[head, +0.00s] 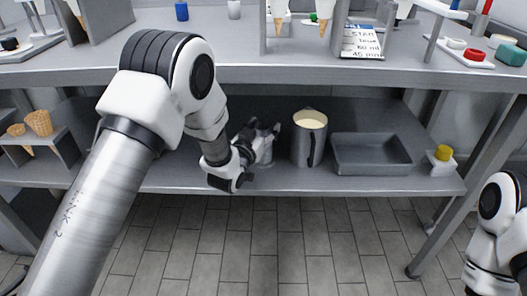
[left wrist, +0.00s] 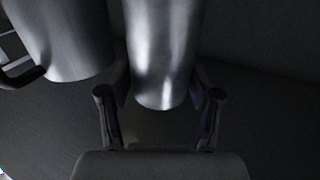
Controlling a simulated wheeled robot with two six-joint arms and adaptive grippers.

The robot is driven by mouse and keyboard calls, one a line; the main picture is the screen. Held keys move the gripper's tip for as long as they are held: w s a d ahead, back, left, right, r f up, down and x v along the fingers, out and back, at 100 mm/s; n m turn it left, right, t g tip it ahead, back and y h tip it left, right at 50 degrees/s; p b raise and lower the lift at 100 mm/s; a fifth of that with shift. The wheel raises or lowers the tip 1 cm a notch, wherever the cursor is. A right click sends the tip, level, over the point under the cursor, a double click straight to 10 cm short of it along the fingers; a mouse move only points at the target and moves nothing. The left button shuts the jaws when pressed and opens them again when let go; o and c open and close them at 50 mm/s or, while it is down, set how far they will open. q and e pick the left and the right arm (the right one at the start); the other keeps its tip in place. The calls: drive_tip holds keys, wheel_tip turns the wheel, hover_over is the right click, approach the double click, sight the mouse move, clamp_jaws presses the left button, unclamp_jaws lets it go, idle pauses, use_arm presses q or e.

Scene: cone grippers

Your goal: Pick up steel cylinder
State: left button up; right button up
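The steel cylinder (left wrist: 160,55) stands between the two fingers of my left gripper (left wrist: 160,95) in the left wrist view. It is shiny and plain, and its top is out of that view. The fingers are apart, one on each side of it, with narrow dark gaps visible. In the head view my left gripper (head: 262,143) reaches onto the lower shelf and hides most of the cylinder. My right arm shows at the lower right edge of the head view, and its gripper is not in view.
A steel pitcher (head: 306,150) with pale contents stands just right of my left gripper; its wall and dark handle fill the wrist view's upper left. A grey tray (head: 372,168) and a yellow-capped bottle (head: 443,160) stand farther right. The upper counter (head: 300,73) overhangs the shelf.

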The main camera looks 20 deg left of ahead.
use_arm(q)
clamp_jaws()
drive_tip(key=shift+r, duration=0.2)
